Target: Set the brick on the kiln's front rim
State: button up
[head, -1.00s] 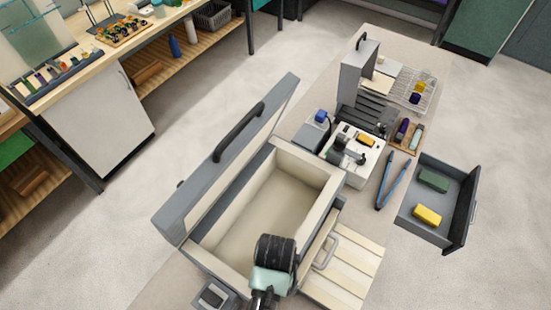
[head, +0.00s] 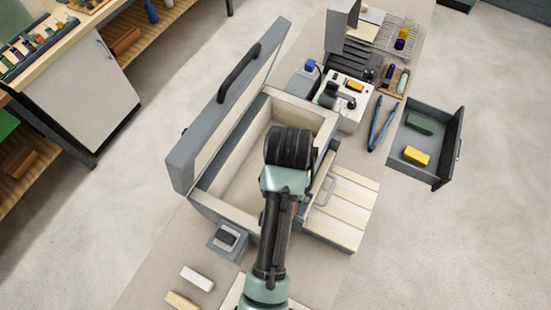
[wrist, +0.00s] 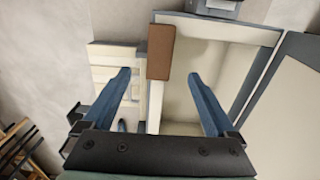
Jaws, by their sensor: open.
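The kiln (head: 292,101) stands with its lid (head: 225,105) raised and its pale chamber open. In the wrist view, the front rim (wrist: 155,112) runs between the slatted panel and the chamber. A reddish-brown brick (wrist: 160,52) lies lengthwise along this rim, toward its far end in that view. My gripper (wrist: 162,76) is open, its blue fingers spread either side of the rim. The brick is between and just beyond the fingertips, with clear gaps to both. In the head view, my arm covers the brick and the fingers.
A slatted panel (head: 338,208) with a handle adjoins the kiln's front. A grey open drawer (head: 436,118) holds a green and a yellow block. Blue tongs (head: 381,125) and a white device (head: 345,112) sit beyond the kiln. A small box (head: 228,239) stands at its near end.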

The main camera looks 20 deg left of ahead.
jog(key=shift+r, duration=0.55)
jog(key=shift+w, duration=0.15)
jog(key=w+r+t+y, duration=0.1)
jog(key=w+r+t, duration=0.7)
jog(key=w+r, duration=0.7)
notch_tip(320, 180, up, 17)
jog(key=w+d+t, duration=0.3)
jog(key=t, duration=0.4)
jog(key=s+d+r+t, duration=0.2)
jog(key=s+r+t, duration=0.2)
jog(key=r, duration=0.6)
jog(key=s+d+r+t, duration=0.1)
jog(key=s+r+t, duration=0.3)
jog(key=r, duration=0.6)
jog(key=s+d+r+t+h, duration=0.1)
jog(key=s+d+r+t, duration=0.1)
jog(key=s+r+t, duration=0.2)
jog(key=s+r, duration=0.3)
jog(key=r, duration=0.4)
jog(key=shift+d, duration=0.3)
jog(key=shift+f, duration=0.15)
